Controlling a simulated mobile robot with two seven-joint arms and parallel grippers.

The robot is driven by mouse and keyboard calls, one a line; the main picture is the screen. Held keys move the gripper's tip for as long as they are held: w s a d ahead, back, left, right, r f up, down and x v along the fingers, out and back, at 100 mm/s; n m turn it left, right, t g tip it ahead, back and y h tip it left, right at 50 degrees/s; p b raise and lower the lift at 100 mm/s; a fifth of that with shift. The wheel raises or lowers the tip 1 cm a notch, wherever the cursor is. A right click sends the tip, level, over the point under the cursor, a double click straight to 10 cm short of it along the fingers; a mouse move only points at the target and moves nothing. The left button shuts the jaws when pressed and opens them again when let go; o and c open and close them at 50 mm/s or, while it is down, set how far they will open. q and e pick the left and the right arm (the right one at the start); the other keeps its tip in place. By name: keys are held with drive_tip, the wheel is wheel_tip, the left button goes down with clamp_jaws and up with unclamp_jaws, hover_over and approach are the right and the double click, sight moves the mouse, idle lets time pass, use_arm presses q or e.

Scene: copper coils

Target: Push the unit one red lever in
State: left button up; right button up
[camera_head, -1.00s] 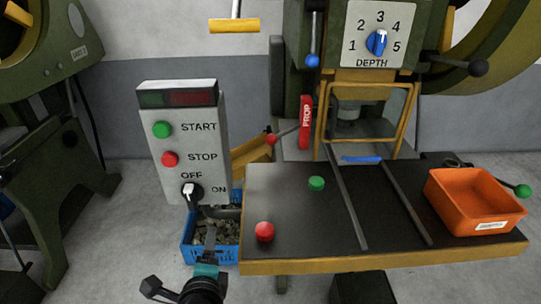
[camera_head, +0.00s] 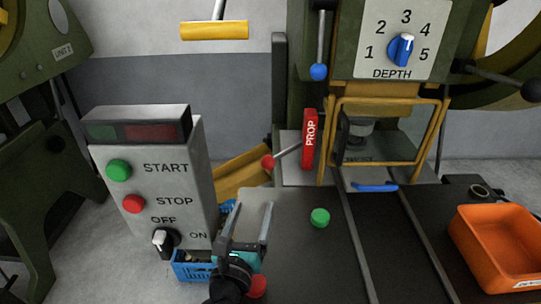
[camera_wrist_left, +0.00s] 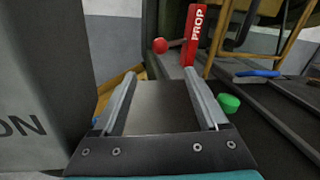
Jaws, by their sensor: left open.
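The red-knobbed lever (camera_head: 268,161) sticks out to the left on a grey rod beside the red PROP bar (camera_head: 310,140), on the press frame. It also shows in the left wrist view as a red ball (camera_wrist_left: 159,45) just beyond the fingertips, about midway between them. My left gripper (camera_head: 253,205) is open and empty, over the left part of the dark table, below and in front of the red knob. In the left wrist view its two fingers (camera_wrist_left: 160,73) point forward towards the knob and appear apart from it. My right gripper is not in view.
A control box (camera_head: 150,185) stands close left of my gripper. A green button (camera_head: 320,217) and a partly hidden red button (camera_head: 258,287) are on the dark table (camera_head: 300,265). A blue-knobbed lever (camera_head: 318,72) hangs above. An orange bin (camera_head: 495,250) is at right.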

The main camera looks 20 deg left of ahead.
sight(267, 168)
use_arm(q)
drive_tip(key=shift+w, duration=0.4)
drive_tip(key=w, duration=0.4)
drive_tip(key=w+b, duration=0.1)
drive_tip(key=w, duration=0.3)
drive_tip(key=w+a+b, duration=0.1)
drive_tip(key=w, duration=0.4)
drive_tip(key=shift+a, duration=0.1)
drive_tip(key=shift+w, duration=0.65)
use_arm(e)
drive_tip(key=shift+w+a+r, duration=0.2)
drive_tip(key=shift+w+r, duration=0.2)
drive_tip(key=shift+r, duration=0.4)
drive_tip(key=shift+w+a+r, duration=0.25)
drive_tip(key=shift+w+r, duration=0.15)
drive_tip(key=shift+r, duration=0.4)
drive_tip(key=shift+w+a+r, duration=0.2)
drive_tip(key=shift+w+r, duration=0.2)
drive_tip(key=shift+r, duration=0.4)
use_arm(q)
clamp_jaws()
